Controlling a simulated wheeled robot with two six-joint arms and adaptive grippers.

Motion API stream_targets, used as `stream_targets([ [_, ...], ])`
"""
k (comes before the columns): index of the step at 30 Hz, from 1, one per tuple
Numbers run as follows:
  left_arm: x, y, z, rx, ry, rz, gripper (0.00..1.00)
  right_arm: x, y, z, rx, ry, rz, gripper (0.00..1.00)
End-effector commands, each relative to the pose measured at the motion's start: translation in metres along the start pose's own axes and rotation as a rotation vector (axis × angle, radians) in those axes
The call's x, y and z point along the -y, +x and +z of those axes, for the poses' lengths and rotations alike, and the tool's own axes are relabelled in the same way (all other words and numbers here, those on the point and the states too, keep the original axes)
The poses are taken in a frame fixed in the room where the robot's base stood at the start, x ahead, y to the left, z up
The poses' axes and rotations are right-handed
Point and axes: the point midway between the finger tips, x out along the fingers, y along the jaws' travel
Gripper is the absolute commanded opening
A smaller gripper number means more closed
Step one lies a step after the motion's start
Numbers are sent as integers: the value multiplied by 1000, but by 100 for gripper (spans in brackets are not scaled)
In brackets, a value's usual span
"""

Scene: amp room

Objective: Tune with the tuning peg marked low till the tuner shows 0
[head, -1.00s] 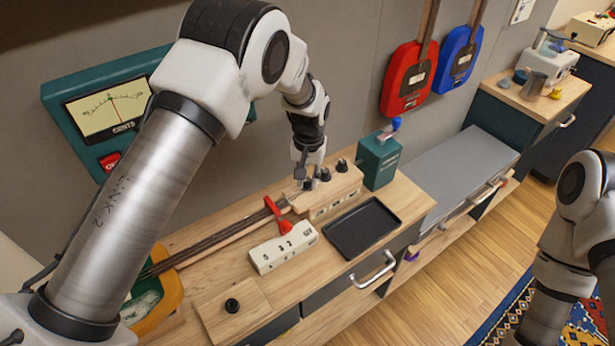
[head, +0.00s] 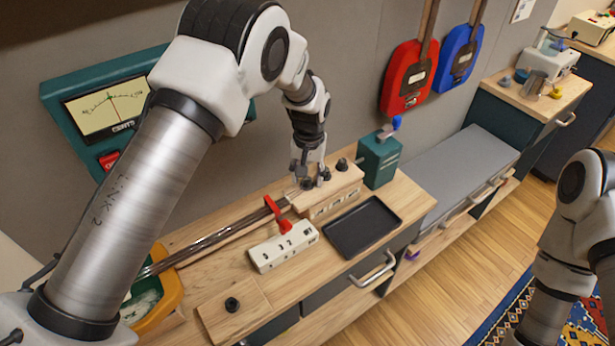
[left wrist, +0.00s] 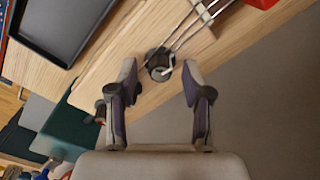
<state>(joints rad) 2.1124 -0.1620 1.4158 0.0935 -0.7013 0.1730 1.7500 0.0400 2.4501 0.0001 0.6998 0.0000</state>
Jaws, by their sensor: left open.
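The tuner (head: 108,107) hangs on the wall at left, a green box with a pale dial; its thin needle stands near the dial's middle, but the exact reading is too small to tell. The wooden headstock (head: 327,197) on the bench carries dark tuning pegs in a row; the labels on its front are unreadable. My left gripper (head: 309,174) points down at the leftmost peg (head: 307,184). In the left wrist view this peg (left wrist: 160,63), with a white mark on top, lies between the spread, open fingertips (left wrist: 160,75). My right gripper is out of view.
A red lever (head: 282,223) stands beside the strings, behind a white switch block (head: 284,247). A black tray (head: 362,227) lies right of it. A green box (head: 379,160) with a blue knob stands just right of the headstock. Red (head: 408,77) and blue instruments hang on the wall.

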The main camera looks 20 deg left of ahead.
Motion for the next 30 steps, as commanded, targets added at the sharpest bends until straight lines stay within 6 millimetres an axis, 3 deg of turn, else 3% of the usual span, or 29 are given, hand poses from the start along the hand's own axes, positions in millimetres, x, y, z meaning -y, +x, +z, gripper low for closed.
stream_targets([
  [9,-1,-73,-1,-3,0,0,50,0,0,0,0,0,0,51],
  [15,-1,-108,0,1,0,0,50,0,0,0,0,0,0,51],
  [30,0,-114,0,4,0,-1,50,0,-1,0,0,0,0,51],
])
